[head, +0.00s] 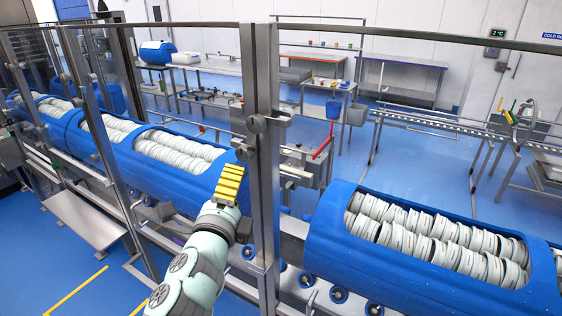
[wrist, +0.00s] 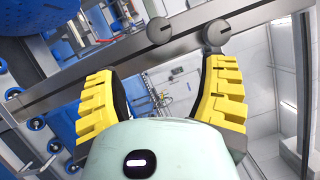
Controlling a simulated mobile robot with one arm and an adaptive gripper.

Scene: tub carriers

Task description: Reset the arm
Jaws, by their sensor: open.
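My gripper (head: 230,184) has yellow ribbed fingers and sits on the end of my pale green arm in the head view, close beside a steel post. In the wrist view my gripper (wrist: 163,88) shows its two yellow fingers spread apart, with nothing held between them. A steel rail with two round clamp knobs (wrist: 160,31) passes beyond the fingertips there. Blue carriers (head: 180,176) filled with stacked white tubs stand behind the glass on the left. Another blue carrier (head: 400,272) with white tubs stands at the right.
The steel post (head: 262,120) and glass guard with its dark top rail (head: 400,37) stand close to my arm. A steel step plate (head: 84,218) is at lower left. Workbenches (head: 320,85) stand behind. Blue floor (head: 60,275) is open at lower left.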

